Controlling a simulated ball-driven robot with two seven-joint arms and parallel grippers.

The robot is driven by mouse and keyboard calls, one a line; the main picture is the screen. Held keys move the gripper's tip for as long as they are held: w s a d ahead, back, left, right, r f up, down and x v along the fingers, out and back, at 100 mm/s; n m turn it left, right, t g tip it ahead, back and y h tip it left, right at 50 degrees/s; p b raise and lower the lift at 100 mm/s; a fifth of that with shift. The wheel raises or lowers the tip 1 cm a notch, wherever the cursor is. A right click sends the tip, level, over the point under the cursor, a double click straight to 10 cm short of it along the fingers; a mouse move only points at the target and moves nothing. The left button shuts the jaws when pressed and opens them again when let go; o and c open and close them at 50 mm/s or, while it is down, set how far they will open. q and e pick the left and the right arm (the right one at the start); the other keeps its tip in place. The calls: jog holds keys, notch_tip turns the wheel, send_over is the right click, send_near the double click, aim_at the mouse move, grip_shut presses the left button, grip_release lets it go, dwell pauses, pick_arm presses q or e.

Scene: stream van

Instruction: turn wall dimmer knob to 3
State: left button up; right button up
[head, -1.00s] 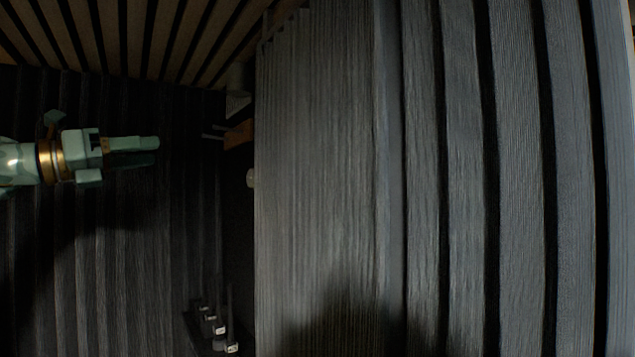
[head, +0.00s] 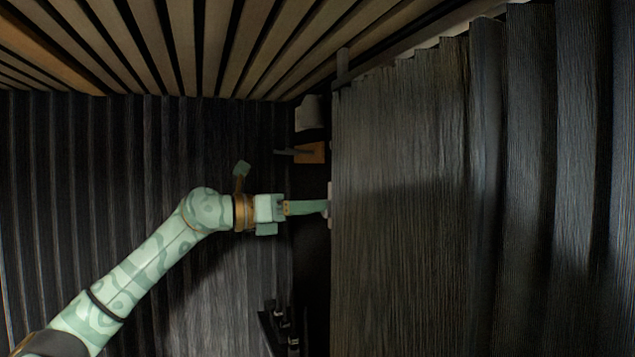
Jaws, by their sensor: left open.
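My left gripper (head: 308,208) reaches in from the left in the head view, its fingers pointing right. Its fingertips are at a small pale plate (head: 330,190) at the edge of the dark slatted panel. I cannot tell whether they touch it. The gripper is open, though its fingers overlap from this side. The dimmer knob itself is not clearly seen; the fingertips or the panel edge may hide it, and no scale or number can be read. My right gripper is not in view.
The grey slatted panel (head: 400,220) fills the right side. An orange-brown block (head: 310,153) and a pale object (head: 309,112) are above the gripper. A dark rack with several small items (head: 281,325) is below. Slatted ceiling (head: 230,50) spans the top.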

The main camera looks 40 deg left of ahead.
pick_arm(q)
jog(key=p+x, duration=0.1)
jog(key=x, duration=0.2)
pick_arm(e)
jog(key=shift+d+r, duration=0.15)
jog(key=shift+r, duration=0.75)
pick_arm(q)
jog(key=shift+w, duration=0.1)
jog(key=c, duration=1)
